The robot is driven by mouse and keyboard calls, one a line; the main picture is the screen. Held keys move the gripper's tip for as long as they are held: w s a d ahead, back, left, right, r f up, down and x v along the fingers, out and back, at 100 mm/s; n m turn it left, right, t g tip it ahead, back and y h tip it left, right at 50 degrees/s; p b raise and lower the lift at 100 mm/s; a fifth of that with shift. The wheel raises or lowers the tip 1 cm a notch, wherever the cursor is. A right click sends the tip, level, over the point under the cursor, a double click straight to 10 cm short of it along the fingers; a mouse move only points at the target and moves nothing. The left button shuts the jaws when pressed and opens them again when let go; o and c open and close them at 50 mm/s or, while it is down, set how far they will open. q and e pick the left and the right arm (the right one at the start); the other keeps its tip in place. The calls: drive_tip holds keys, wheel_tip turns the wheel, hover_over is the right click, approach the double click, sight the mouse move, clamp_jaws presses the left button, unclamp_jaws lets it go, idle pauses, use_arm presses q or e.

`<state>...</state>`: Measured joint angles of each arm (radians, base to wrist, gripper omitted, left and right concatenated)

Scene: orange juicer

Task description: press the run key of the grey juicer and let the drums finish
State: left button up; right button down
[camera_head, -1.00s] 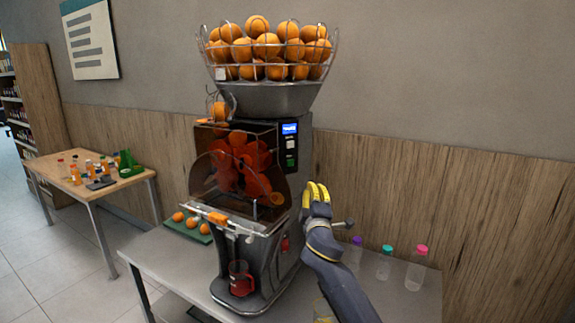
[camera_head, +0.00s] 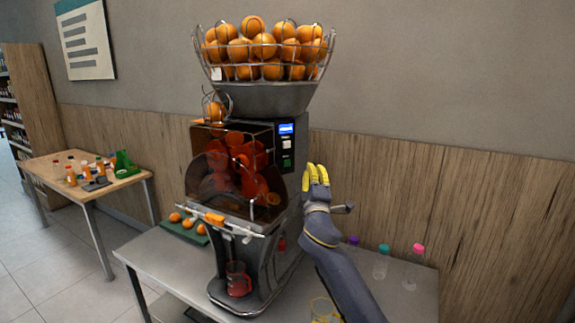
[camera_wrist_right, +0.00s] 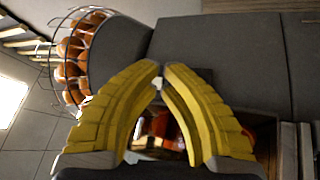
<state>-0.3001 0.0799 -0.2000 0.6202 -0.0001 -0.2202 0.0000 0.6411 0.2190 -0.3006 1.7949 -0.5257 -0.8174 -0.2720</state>
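The grey juicer (camera_head: 268,98) stands on the near table, its wire basket full of oranges. Its side panel has a lit blue display (camera_head: 286,129), a pale key (camera_head: 287,144) and a green key (camera_head: 287,162); I cannot read any labels. Red-orange drums (camera_head: 238,165) show behind the dark clear cover. A jug with red contents (camera_head: 238,284) stands under the outlet. My right gripper (camera_head: 316,168) is just right of the key panel, apart from the keys. Its yellow fingertips come together in the right wrist view (camera_wrist_right: 163,72), with nothing visibly held. My left gripper is out of view.
Capped bottles (camera_head: 413,267) stand right of my right arm, and a yellow-rimmed glass (camera_head: 323,310) is partly hidden by it. A green tray (camera_head: 186,229) with oranges lies left of the juicer. A wooden side table (camera_head: 60,172) holds small bottles.

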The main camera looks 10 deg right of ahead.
approach(293, 154)
drive_tip(key=shift+w+d+r, duration=0.3)
drive_tip(key=shift+w+d, duration=0.1)
drive_tip(key=shift+w, duration=0.25)
drive_tip(key=shift+w+d+r, duration=0.35)
drive_tip(key=shift+w+d, duration=0.05)
drive_tip(key=shift+w, duration=0.25)
drive_tip(key=shift+w+d+r, duration=0.3)
drive_tip(key=shift+w+d, duration=0.15)
drive_tip(key=shift+w, duration=0.15)
drive_tip(key=shift+w+a, duration=0.15)
drive_tip(key=shift+w, duration=0.45)
idle(0.9)
drive_tip(key=shift+w+a+r, duration=0.15)
drive_tip(key=shift+w+a, duration=0.15)
idle(0.7)
drive_tip(key=shift+s+a, duration=0.1)
drive_tip(key=shift+s, duration=0.05)
drive_tip(key=shift+s+a, duration=0.25)
drive_tip(key=shift+s, duration=0.4)
drive_tip(key=shift+s+d, duration=0.45)
drive_tip(key=shift+s, duration=0.35)
drive_tip(key=shift+s+d, duration=0.4)
drive_tip(key=shift+s, duration=0.4)
drive_tip(key=shift+s+d, duration=0.45)
drive_tip(key=shift+s, duration=0.4)
